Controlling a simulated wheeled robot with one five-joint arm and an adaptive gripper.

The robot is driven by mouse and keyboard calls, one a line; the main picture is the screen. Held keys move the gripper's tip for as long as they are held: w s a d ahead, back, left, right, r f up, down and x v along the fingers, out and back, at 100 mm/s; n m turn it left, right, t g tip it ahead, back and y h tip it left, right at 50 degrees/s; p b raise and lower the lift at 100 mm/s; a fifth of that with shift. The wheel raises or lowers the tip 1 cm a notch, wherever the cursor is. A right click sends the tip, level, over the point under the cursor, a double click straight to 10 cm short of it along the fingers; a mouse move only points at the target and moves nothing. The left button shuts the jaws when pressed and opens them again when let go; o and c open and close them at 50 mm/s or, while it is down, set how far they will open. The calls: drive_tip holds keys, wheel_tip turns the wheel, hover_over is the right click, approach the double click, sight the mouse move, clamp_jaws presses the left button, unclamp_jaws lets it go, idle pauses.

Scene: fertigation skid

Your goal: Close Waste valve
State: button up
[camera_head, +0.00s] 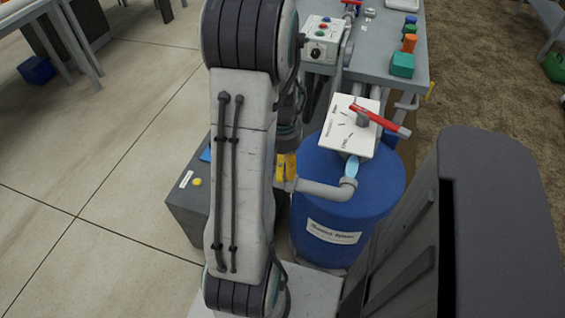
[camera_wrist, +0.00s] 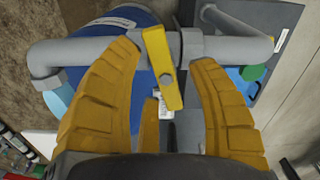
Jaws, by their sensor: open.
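A yellow valve lever (camera_wrist: 158,50) with a round bolt sits on a grey pipe (camera_wrist: 92,50) in the wrist view. The lever lies across the pipe, slightly tilted. I cannot read a name on this valve. My gripper (camera_wrist: 163,62) is open, with its yellow fingers on either side of the lever; no clear contact shows. A shorter yellow piece shows between the fingers, lower down. In the head view my gripper (camera_head: 285,166) is partly hidden behind my arm, beside the pipe (camera_head: 320,189), and the yellow lever cannot be told apart there.
A blue barrel (camera_head: 375,195) with a label stands under the pipe's elbow, with a light blue piece there. Above it is a white plate (camera_head: 340,128) with a red lever (camera_head: 384,120). A grey bench (camera_head: 385,55) with a switch box (camera_head: 322,45) stands behind.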

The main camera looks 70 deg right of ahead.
drive_tip(key=shift+o, duration=0.2)
clamp_jaws()
drive_tip(key=shift+a+m+b, duration=0.1)
drive_tip(key=shift+m+b, duration=0.3)
drive_tip(key=shift+m, duration=1.3)
drive_tip(key=shift+c, duration=0.2)
unclamp_jaws()
wheel_tip(320, 180, up, 12)
idle(0.7)
